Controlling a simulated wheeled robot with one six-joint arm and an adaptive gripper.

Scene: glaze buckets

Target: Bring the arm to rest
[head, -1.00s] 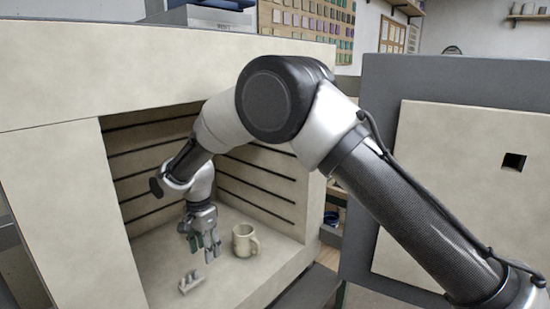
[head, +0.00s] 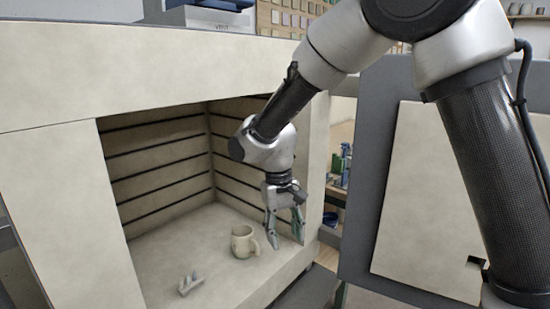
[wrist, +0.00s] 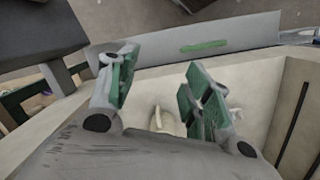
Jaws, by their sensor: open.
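My gripper (head: 285,226) is open and empty in the head view, fingers pointing down, near the right side of the kiln opening. It hangs to the right of a cream mug (head: 242,241) that stands upright on the kiln floor (head: 205,255), apart from it in the picture. In the wrist view my gripper's green-padded fingers (wrist: 155,88) are spread with nothing between them. Part of the mug (wrist: 162,121) shows pale behind the gripper body, mostly hidden.
A small pronged grey-green piece (head: 190,283) lies on the kiln floor near the front. The kiln's open door (head: 440,200) stands at the right, behind my arm. Grooved walls (head: 165,165) enclose the chamber. A shelf with small items (head: 340,165) shows behind the gap.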

